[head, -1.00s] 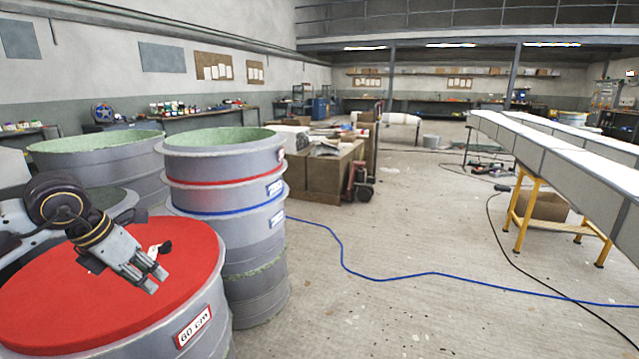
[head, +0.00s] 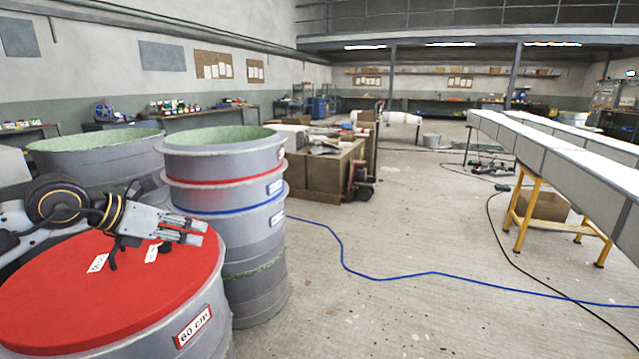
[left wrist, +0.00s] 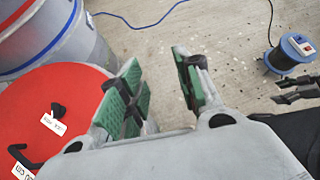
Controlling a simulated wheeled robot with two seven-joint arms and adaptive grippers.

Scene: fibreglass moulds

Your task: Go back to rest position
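My left gripper (head: 203,233) is over the red lid (head: 60,295) of the grey mould marked 60 cm (head: 195,326), its fingers pointing right. In the left wrist view its green-padded fingers (left wrist: 157,72) are apart with only floor showing between them, so it is open and empty. The red lid (left wrist: 80,90) lies below and to the left there, with black handles and white labels on it. Dark prongs (left wrist: 297,90) at the right edge of the wrist view look like my right gripper; its opening is unclear. The head view does not show it.
A stack of grey moulds (head: 222,160) with red and blue bands stands beside the lidded one. A blue cable (head: 400,277) crosses the floor. A blue reel (left wrist: 290,52) stands on the floor. A long white mould on a yellow trestle (head: 522,215) is at right.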

